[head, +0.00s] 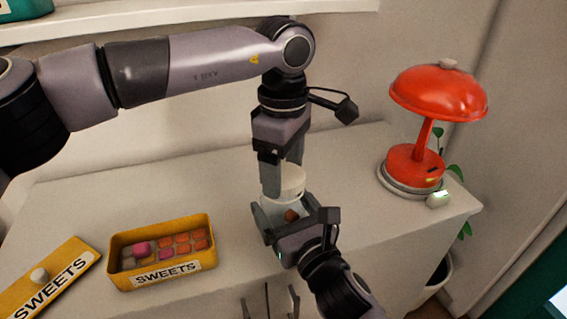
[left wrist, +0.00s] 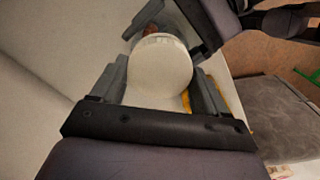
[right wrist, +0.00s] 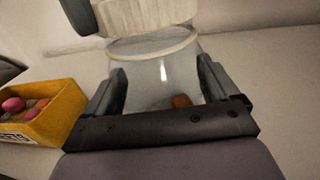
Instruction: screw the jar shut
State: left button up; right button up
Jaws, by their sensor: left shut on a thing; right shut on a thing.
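A clear glass jar (head: 281,208) stands near the table's front edge with a brown-orange sweet (right wrist: 182,100) inside. My right gripper (head: 288,220) is shut on the jar's sides; the jar (right wrist: 145,75) shows between its fingers in the right wrist view. A cream round lid (head: 290,182) is over the jar's mouth. My left gripper (head: 284,184) comes down from above and is shut on the lid, whose top (left wrist: 160,72) faces the left wrist camera. In the right wrist view the lid (right wrist: 150,14) is at the jar's rim; I cannot tell whether it touches.
A yellow sweets box (head: 165,277) with pink and orange sweets stands left of the jar. Its yellow lid (head: 62,284) lies further left. A red lamp (head: 437,95) stands at the right. A shelf (head: 180,17) runs above the back. White table (head: 350,175) is clear between jar and lamp.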

pick_arm(q)
jog(key=shift+f, duration=0.3)
pick_arm(e)
jog(key=c, duration=0.6)
pick_arm(q)
jog(key=m, duration=0.6)
pick_arm(e)
jog(key=shift+o, duration=0.2)
pick_arm(q)
jog(key=m, duration=1.6)
jog(key=shift+m, duration=0.4)
pick_arm(e)
jog(key=shift+f, duration=0.1)
pick_arm(q)
jog(key=o, duration=1)
